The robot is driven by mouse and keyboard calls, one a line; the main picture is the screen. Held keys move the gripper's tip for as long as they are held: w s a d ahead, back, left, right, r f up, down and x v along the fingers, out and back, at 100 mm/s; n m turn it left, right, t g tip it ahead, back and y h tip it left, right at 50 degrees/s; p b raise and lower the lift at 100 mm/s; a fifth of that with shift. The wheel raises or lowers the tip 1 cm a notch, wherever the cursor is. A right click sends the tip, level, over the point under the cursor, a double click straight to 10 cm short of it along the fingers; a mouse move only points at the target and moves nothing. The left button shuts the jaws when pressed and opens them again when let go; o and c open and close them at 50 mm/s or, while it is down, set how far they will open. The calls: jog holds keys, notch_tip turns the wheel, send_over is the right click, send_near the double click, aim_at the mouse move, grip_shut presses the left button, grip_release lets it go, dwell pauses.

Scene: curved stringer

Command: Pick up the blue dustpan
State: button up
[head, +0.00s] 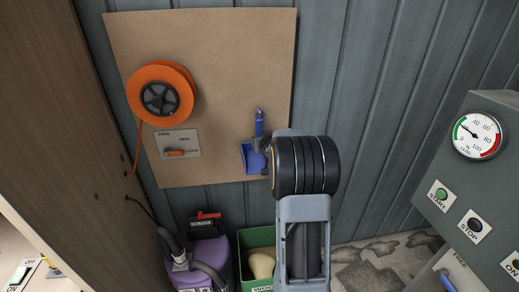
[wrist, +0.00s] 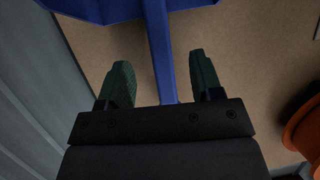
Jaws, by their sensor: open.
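The blue dustpan (head: 251,163) hangs on the brown board, with its pan low and its handle (head: 259,123) pointing up. In the wrist view the dustpan's pan (wrist: 155,12) is at the top edge, and the handle (wrist: 163,60) runs down from it. My gripper (wrist: 160,65) is open, with one dark green finger on each side of the handle in that view. Gaps show between the fingers and the handle; how deep the handle lies between them I cannot tell. In the head view my arm hides most of the gripper and part of the pan's right side.
An orange reel (head: 160,94) and a free/cord switch plate (head: 177,144) are on the board (head: 215,50), left of the dustpan. A purple vacuum (head: 201,262) and a green bin (head: 258,240) stand below. A grey control panel (head: 468,175) is at right.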

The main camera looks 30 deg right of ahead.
jog(key=shift+p+x, duration=0.3)
jog(key=shift+x, duration=2.45)
jog(key=shift+s, duration=0.1)
